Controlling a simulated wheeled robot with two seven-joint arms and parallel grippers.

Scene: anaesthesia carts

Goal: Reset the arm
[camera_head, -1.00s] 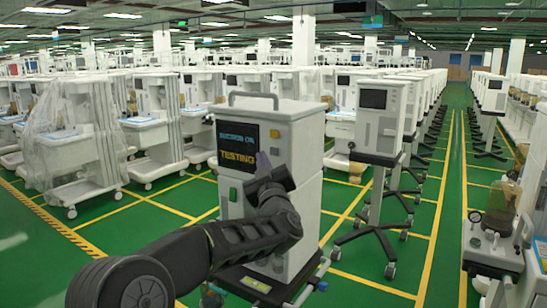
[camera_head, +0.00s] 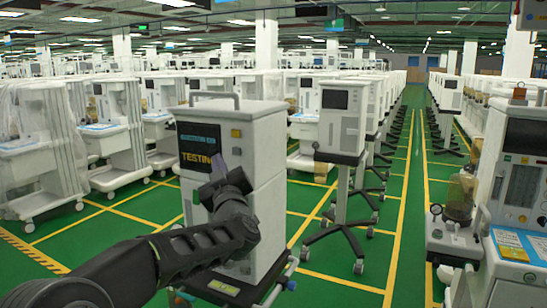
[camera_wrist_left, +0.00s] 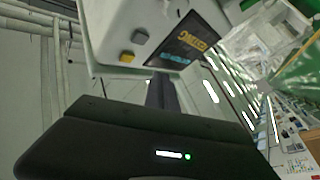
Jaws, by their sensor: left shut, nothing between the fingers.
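My left arm comes in from the lower left in the head view, with its black links raised. My left gripper (camera_head: 218,166) is in front of the white cart, just below its "TESTING" screen (camera_head: 200,148). The gripper is shut and empty. In the left wrist view the narrow dark fingers (camera_wrist_left: 161,95) show past the black gripper body, with the white cart (camera_wrist_left: 130,30) and its tilted screen beyond them. I cannot tell whether the fingertips touch the cart. My right arm and gripper are not in view.
A white cart on a wheeled stand (camera_head: 342,118) is right of the testing cart. An anaesthesia cart (camera_head: 517,180) with gauges stands close at the right edge. Wrapped carts (camera_head: 36,150) fill the left. A green aisle (camera_head: 412,200) runs clear between the rows.

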